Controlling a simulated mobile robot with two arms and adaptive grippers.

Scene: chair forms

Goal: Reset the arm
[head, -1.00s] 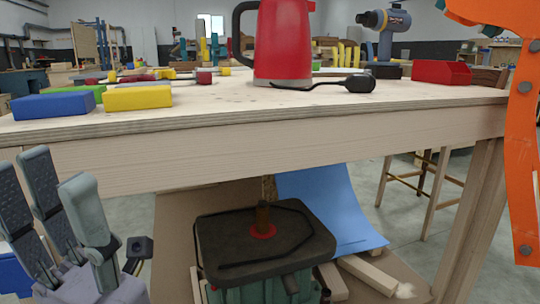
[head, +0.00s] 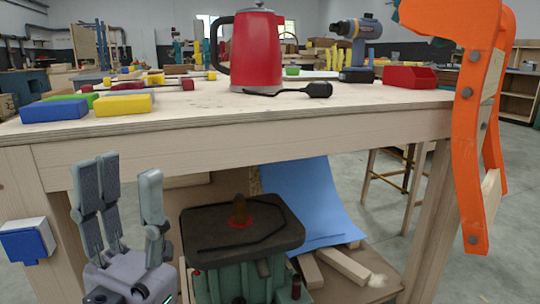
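My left gripper (head: 125,195) is at the lower left of the head view, in front of the workbench (head: 240,140) and below its top. Its grey fingers point upward and stand apart, with nothing between them. It is open and empty. My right gripper does not show in the head view.
On the bench top stand a red kettle (head: 256,55), a blue block (head: 54,109), a yellow block (head: 123,104), a cordless drill (head: 357,40) and a red bin (head: 409,77). A dark-topped machine (head: 243,222) sits below. An orange curved piece (head: 468,130) rises at right.

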